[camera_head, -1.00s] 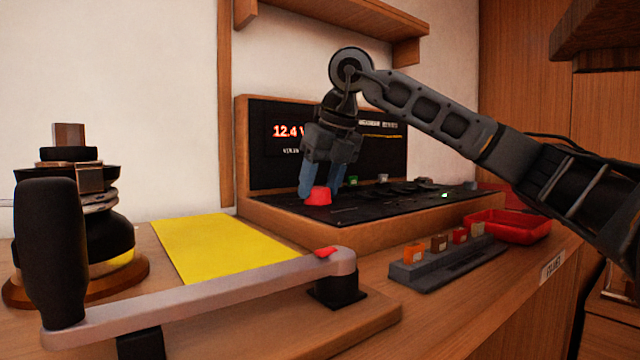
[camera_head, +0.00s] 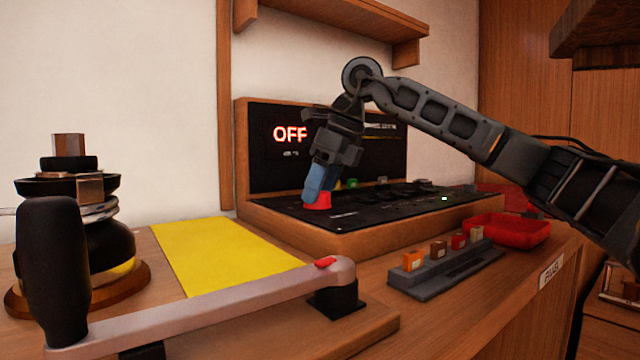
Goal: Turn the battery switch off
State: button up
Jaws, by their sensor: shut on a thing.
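The red battery switch knob (camera_head: 319,203) sits at the left end of the black panel's flat top. My gripper (camera_head: 318,190) reaches down from above with its blue fingers shut on the knob. The near finger hides part of the knob, and the far finger is mostly hidden. The upright display (camera_head: 290,134) behind it reads "OFF" in glowing letters.
A winch with a long handle (camera_head: 200,306) fills the left front. A yellow sheet (camera_head: 215,250) lies beside the wooden panel box. A grey fuse holder (camera_head: 420,280) and a red tray (camera_head: 520,228) stand at right. A shelf (camera_head: 350,15) hangs above.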

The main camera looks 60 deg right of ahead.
jog(key=n+y+p, duration=0.1)
jog(key=n, duration=0.1)
jog(key=n+g+y+p, duration=0.1)
jog(key=n, duration=0.2)
jog(key=shift+w+d, duration=0.1)
jog(key=shift+n, duration=0.4)
jog(key=o, duration=1)
jog(key=shift+o, duration=0.2)
jog(key=p+v, duration=0.2)
jog(key=v, duration=0.5)
jog(key=shift+r, duration=0.35)
jog(key=shift+d, duration=0.1)
